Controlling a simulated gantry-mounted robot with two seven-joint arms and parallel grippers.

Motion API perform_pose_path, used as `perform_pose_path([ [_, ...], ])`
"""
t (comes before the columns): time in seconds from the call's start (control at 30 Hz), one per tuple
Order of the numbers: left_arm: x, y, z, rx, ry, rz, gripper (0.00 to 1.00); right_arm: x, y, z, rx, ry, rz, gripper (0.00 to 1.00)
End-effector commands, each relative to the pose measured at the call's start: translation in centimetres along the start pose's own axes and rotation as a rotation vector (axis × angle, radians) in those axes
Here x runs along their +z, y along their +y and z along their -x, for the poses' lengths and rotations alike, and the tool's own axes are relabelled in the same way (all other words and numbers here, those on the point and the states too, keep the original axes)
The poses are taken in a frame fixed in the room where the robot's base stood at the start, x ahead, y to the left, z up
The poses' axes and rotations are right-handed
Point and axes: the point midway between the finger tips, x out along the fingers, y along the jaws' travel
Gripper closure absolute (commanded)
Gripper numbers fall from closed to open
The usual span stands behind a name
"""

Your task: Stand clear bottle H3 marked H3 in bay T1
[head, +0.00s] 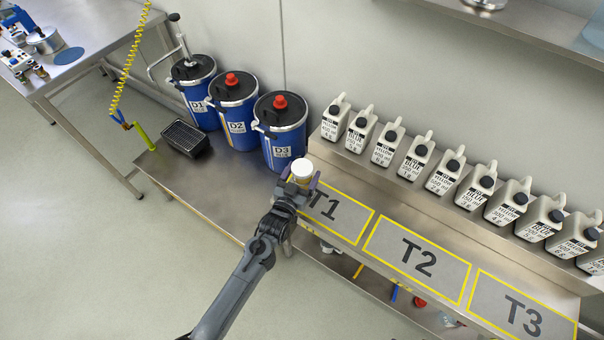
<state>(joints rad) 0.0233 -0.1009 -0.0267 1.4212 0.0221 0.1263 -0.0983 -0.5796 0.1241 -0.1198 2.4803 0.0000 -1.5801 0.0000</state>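A small bottle with a white cap (302,168) is between the fingers of my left gripper (301,182). The cap faces up and the bottle looks about upright. Its body is mostly hidden by the fingers, and no H3 marking can be read. Bay T1 (352,226) is a grey panel with a yellow outline on the bench. The gripper and bottle overlap its upper left corner in the head view. I cannot tell whether the bottle touches the surface. My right gripper is not in view.
Blue drums D1 (201,108), D2 (239,128) and D3 (283,152) stand left of the bays. A row of white jugs (419,158) stands on a raised ledge behind. A black tray (185,138) lies at left. Bays T2 (450,272) and T3 (492,298) are empty.

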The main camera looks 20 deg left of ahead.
Motion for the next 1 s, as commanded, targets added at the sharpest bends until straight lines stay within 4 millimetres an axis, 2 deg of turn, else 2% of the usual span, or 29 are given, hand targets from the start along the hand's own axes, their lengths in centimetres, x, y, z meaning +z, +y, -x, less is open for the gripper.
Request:
perform_pose_path([
  [0.4, -0.6, 0.0, 0.0, 0.000, 0.001, 0.000, 0.11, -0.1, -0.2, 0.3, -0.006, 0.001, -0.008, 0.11],
  [0.47, -0.4, 0.0, 0.6, 0.000, -0.001, 0.000, 0.11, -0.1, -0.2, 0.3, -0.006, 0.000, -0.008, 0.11],
  [0.57, -0.3, 0.0, 1.8, 0.000, -0.002, -0.001, 0.11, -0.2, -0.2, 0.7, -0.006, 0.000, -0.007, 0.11],
  [1.0, -0.4, 0.0, 9.5, 0.000, -0.001, 0.000, 0.11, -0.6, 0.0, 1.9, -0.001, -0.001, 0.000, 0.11],
])
